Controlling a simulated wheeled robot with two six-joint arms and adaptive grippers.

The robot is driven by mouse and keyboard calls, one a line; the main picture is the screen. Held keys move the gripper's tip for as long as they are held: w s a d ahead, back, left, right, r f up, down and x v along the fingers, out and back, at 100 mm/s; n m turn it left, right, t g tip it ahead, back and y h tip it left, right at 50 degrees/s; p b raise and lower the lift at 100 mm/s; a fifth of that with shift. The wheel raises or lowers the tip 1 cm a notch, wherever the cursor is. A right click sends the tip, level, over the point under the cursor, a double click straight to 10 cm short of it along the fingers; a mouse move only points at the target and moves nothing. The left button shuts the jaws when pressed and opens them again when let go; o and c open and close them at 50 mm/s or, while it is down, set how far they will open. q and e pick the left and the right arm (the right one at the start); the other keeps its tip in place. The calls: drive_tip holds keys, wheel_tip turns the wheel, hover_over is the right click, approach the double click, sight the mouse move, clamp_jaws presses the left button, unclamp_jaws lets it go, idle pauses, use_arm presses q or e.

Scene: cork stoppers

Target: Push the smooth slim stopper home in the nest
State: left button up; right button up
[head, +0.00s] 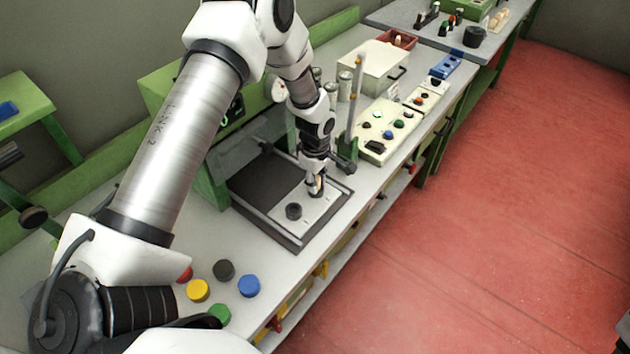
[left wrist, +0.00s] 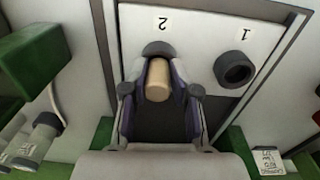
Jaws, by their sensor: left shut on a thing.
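My left gripper (head: 317,186) points down over a white plate on the bench. In the left wrist view, the left gripper (left wrist: 160,88) is shut on a smooth, slim tan stopper (left wrist: 158,78). The stopper lies between the two fingers, near a dark round nest (left wrist: 157,48) by the number 2. The fingers and stopper hide part of this nest, and I cannot tell how deep the stopper is in it. Another dark ring-shaped nest (left wrist: 236,70), by the number 1, shows an open hole; it also shows in the head view (head: 293,211). My right gripper is not in view.
The white plate (head: 318,214) lies in a dark-framed tray on the bench. A thin upright post (head: 354,100) and a control panel with coloured buttons (head: 390,130) stand behind it. Several coloured caps, one blue (head: 249,286), lie on the bench nearer to me.

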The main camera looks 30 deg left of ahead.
use_arm(q)
drive_tip(key=shift+s+d+f, duration=0.1)
drive_tip(key=shift+s+f, duration=0.4)
drive_tip(key=shift+f, duration=0.2)
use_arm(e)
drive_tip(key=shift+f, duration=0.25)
use_arm(q)
drive_tip(key=shift+o, duration=0.8)
drive_tip(key=shift+f, duration=0.1)
drive_tip(key=o, duration=1.2)
drive_tip(key=shift+w+f, duration=0.25)
drive_tip(key=shift+w, duration=0.05)
drive_tip(key=shift+o, duration=0.4)
drive_tip(key=shift+w, duration=0.4)
drive_tip(key=shift+s+r, duration=0.15)
drive_tip(key=shift+r, duration=0.15)
wheel_tip(320, 180, up, 12)
drive_tip(key=shift+f, duration=0.2)
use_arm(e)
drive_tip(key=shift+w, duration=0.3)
